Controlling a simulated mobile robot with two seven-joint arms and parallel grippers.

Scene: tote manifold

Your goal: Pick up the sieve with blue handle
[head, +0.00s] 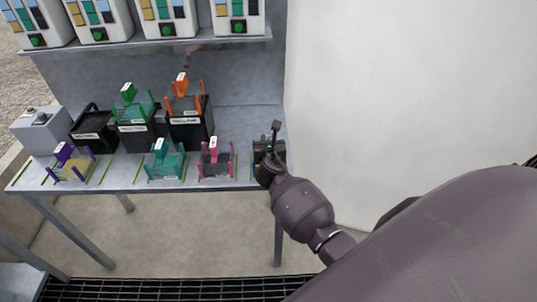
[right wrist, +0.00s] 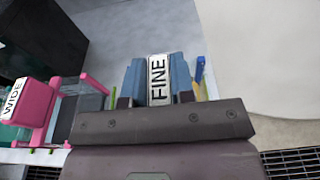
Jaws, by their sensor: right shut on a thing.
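The sieve with blue handle (right wrist: 158,78) shows in the right wrist view, with a white label reading FINE facing up. A blue post with a yellow part stands to its right there. My right gripper (head: 269,149) is at the right end of the table and shut on this handle. In the head view the gripper hides most of the sieve. Whether the sieve still touches the table is unclear. My left gripper is not in view.
A pink-handled sieve (head: 214,157) stands close to the left on the table (head: 131,177), then teal (head: 164,163) and purple (head: 70,164) ones. Black bins (head: 190,133) hold green and orange sieves behind. A shelf (head: 150,46) runs above. A white wall (head: 400,80) is right.

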